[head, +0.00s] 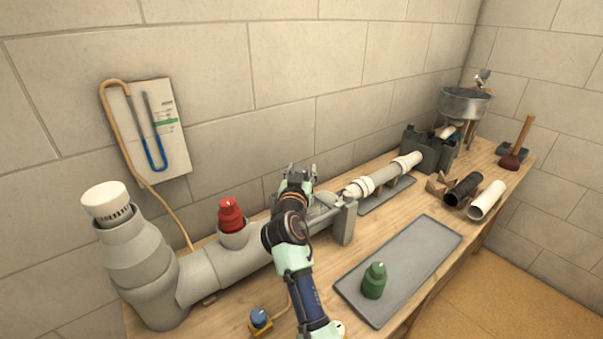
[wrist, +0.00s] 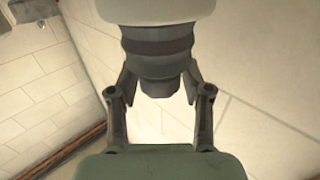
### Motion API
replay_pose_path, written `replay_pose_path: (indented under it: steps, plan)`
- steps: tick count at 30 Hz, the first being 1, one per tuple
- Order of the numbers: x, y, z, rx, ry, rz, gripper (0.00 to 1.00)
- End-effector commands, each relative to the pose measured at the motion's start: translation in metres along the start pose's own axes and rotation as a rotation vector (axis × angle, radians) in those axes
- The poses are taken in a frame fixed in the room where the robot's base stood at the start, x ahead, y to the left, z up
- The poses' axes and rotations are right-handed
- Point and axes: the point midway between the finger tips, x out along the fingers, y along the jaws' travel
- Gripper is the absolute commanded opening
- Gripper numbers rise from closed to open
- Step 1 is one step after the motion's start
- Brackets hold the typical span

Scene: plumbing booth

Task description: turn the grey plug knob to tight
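My gripper (head: 297,174) is at the back of the bench, above the middle of the grey pipe run, with my arm across the pipe in the head view. In the wrist view its two fingers (wrist: 160,84) stand on either side of a dark grey ribbed part (wrist: 157,47), which looks like the grey plug knob. The narrow end of this part lies between the fingertips. A pale rounded body adjoins its wider end. Whether the fingertips touch it is unclear. In the head view I cannot make out the grey knob; my gripper and arm cover that area.
A red plug (head: 230,214) sits in a pipe branch (head: 236,238) left of my arm. A green plug (head: 374,281) stands on a grey mat (head: 420,262). A blue knob (head: 259,317) is at the front. The tiled wall (head: 300,80) is close behind.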

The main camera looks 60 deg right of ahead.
Motion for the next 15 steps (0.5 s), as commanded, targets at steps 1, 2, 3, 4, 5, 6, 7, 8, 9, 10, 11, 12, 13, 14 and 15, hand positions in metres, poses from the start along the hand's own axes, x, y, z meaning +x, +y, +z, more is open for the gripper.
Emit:
replay_pose_path:
  steps: [1,2,3,4,5,6,7,8,9,10,11,12,13,14,15]
  plan:
    - [-0.0001,0.0000,0.0001,0.000,0.000,0.000,0.36]
    - [-0.0001,0.0000,0.0001,0.000,0.000,0.000,0.31]
    - [-0.0001,0.0000,0.0001,0.000,0.000,0.000,0.24]
    - [-0.0001,0.0000,0.0001,0.000,0.000,0.000,0.19]
    - [-0.0001,0.0000,0.0001,0.000,0.000,0.000,0.14]
    - [-0.0001,0.0001,0.0001,0.000,0.000,0.000,0.07]
    - [-0.0002,0.0001,0.0001,0.000,0.000,0.000,0.02]
    - [-0.0002,0.0000,0.0003,0.000,0.000,0.000,0.02]
    - [-0.0001,-0.0001,0.0010,0.000,0.000,0.002,0.02]
    - [-0.0001,-0.0003,0.0020,0.000,0.000,0.006,0.02]
    - [0.0000,-0.0004,0.0033,0.000,0.000,0.012,0.02]
    - [0.0002,-0.0006,0.0045,0.000,0.000,0.023,0.02]
    - [0.0002,-0.0008,0.0048,-0.001,0.002,0.033,0.02]
    - [0.0002,-0.0009,0.0055,0.000,0.001,0.044,0.02]
    - [0.0001,-0.0009,0.0052,0.000,0.001,0.056,0.02]
